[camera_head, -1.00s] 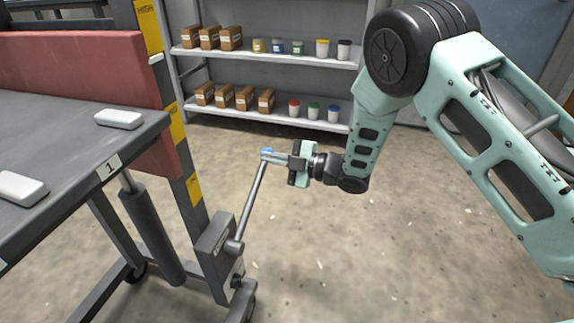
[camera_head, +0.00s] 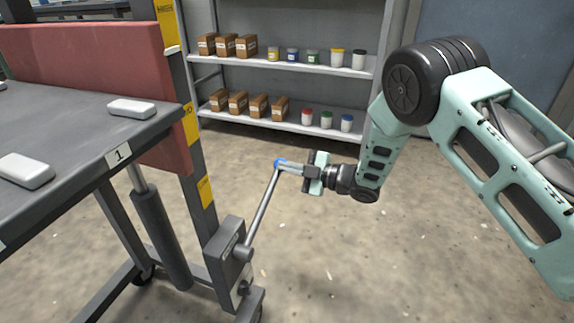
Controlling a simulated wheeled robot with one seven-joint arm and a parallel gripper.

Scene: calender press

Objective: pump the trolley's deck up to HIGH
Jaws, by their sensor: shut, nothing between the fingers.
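A mast carries yellow labels; a small white pointer (camera_head: 172,50) sits at the lower edge of the top label (camera_head: 166,22), whose text I cannot read for certain. The pump lever (camera_head: 262,208) rises from a grey pump box (camera_head: 229,250), tilted right, with a blue tip (camera_head: 280,163). My gripper (camera_head: 287,167) is shut with its fingertips at the blue tip, gripping nothing.
A grey shelf (camera_head: 300,66) with brown boxes and coloured jars stands at the back. The concrete floor (camera_head: 380,265) right of the lever is clear. The trolley's frame and wheels stand low at the left.

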